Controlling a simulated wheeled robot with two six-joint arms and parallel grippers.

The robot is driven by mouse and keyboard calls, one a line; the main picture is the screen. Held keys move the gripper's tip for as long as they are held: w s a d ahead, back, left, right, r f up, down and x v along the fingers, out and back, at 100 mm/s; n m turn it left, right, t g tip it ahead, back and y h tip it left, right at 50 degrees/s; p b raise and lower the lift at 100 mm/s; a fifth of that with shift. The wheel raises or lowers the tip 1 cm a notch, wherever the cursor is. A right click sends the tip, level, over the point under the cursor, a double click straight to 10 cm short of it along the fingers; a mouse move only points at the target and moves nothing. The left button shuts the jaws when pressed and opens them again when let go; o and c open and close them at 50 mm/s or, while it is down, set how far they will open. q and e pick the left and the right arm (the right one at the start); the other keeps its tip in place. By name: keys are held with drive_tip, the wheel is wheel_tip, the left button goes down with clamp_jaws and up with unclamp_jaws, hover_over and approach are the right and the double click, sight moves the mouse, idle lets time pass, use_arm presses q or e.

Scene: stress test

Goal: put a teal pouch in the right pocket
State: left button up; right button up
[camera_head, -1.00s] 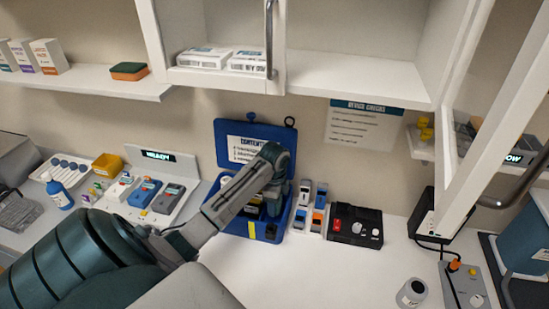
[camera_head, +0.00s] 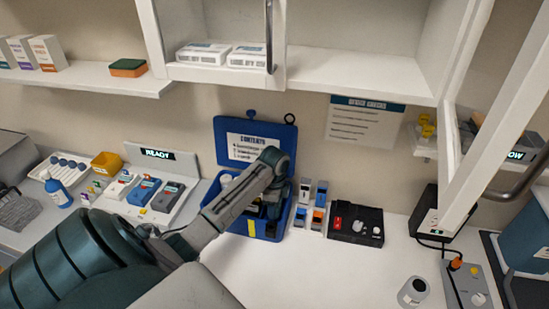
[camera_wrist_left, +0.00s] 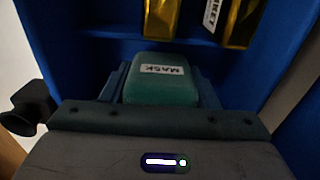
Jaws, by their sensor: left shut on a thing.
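A teal pouch (camera_wrist_left: 160,88) with a white label reading MASK sits between the fingers of my left gripper (camera_wrist_left: 163,100) in the left wrist view. The gripper is shut on it. In the head view my left gripper (camera_head: 274,203) reaches down into the open blue case (camera_head: 238,229), and the pouch cannot be made out there. The case's blue inner walls (camera_wrist_left: 95,45) surround the pouch in the wrist view. Which pocket lies under the pouch is hidden. My right gripper is not in view.
Gold packets (camera_wrist_left: 243,22) stand in the case beyond the pouch. The raised lid (camera_head: 228,128) carries a contents card. Small boxes (camera_head: 318,218) and a black device (camera_head: 355,223) stand right of the case. A cabinet hangs above.

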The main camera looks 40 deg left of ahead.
use_arm(q)
drive_tip(key=shift+f+b, duration=0.4)
drive_tip(key=shift+f, duration=0.65)
drive_tip(key=o, duration=1.2)
drive_tip(key=shift+c, duration=0.2)
wheel_tip(320, 180, up, 8)
drive_tip(key=b, duration=0.2)
drive_tip(key=shift+b, duration=0.35)
drive_tip(key=shift+r+p, duration=0.85)
drive_tip(key=shift+r, duration=0.05)
drive_tip(key=shift+r+p, duration=0.4)
drive_tip(key=shift+r, duration=0.2)
